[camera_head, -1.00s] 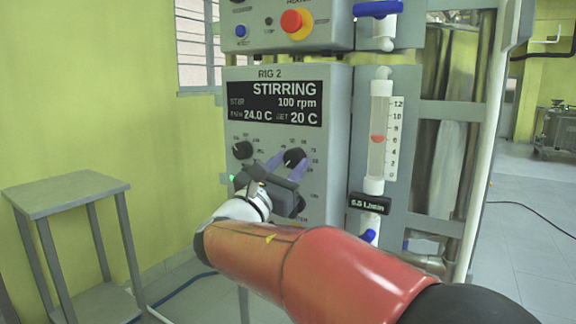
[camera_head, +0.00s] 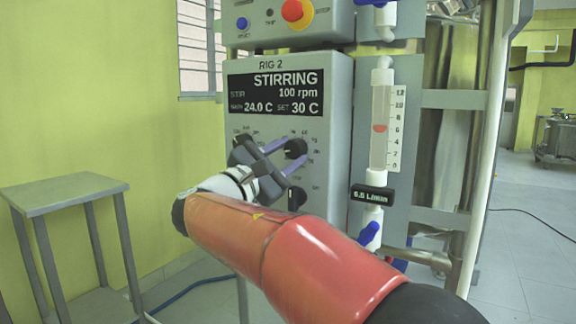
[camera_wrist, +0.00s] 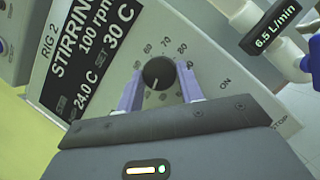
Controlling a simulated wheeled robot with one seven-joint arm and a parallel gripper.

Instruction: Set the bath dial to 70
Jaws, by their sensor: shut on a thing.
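The bath dial is a round black knob (camera_wrist: 159,73) on the grey RIG 2 panel, with printed numbers around it. It also shows in the head view (camera_head: 296,149). My gripper (camera_wrist: 160,83) has its two purple fingers on opposite sides of the knob and is shut on it. In the head view my gripper (camera_head: 284,156) reaches the knob from the lower left. The panel display (camera_head: 275,92) reads STIRRING, 100 rpm, 24.0 C and SET 30 C. The knob's pointer mark is too small to read surely.
A lower black knob (camera_head: 297,197) sits below on the same panel. A red emergency button (camera_head: 297,10) is above. A flow tube (camera_head: 380,125) with a blue valve (camera_head: 368,233) stands right of the panel. A grey side table (camera_head: 65,192) is at left.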

